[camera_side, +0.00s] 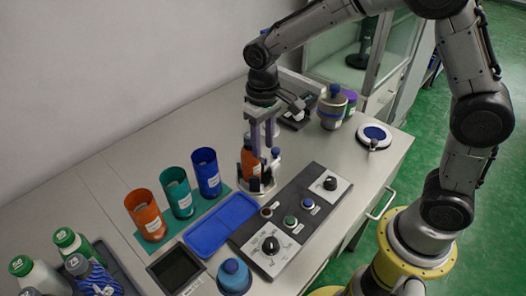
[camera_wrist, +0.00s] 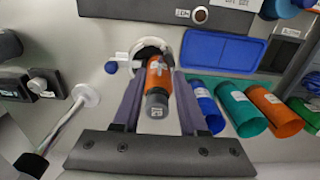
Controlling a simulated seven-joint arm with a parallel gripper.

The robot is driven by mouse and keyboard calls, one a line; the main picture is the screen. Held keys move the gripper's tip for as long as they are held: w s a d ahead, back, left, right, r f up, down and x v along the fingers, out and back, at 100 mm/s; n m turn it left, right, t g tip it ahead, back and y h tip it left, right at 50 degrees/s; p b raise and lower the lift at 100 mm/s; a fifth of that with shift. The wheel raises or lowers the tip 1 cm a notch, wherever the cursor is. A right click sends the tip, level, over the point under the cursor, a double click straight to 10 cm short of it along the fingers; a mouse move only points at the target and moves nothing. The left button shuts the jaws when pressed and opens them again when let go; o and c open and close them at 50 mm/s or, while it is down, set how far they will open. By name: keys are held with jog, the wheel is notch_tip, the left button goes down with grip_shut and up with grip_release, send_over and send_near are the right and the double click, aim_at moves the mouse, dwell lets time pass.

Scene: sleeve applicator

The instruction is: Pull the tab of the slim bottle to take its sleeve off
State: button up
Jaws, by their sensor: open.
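The slim bottle stands upright in a white holder (camera_side: 266,187), with an orange sleeve (camera_side: 248,163) around its body. In the wrist view the orange sleeve (camera_wrist: 154,78) has white marks on it, and the bottle's grey cap (camera_wrist: 156,106) faces the camera. I cannot make out the tab for certain. My gripper (camera_side: 262,143) is above the holder, pointing down, with its purple fingers on either side of the bottle. In the wrist view my gripper (camera_wrist: 160,80) is open, with gaps visible between the fingers and the bottle. The holder's white ring (camera_wrist: 136,51) shows beyond the bottle.
Orange (camera_side: 147,216), teal (camera_side: 177,193) and blue (camera_side: 206,173) cups stand left of the holder. A blue tray (camera_side: 222,224) and a control panel (camera_side: 291,221) with knobs lie in front. Capped bottles (camera_side: 72,243) stand at lower left. A round blue-topped pad (camera_side: 375,134) is at right.

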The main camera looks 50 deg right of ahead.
aim_at(263, 157)
jog(key=shift+f, duration=1.7)
jog(key=shift+c, duration=0.4)
grip_shut()
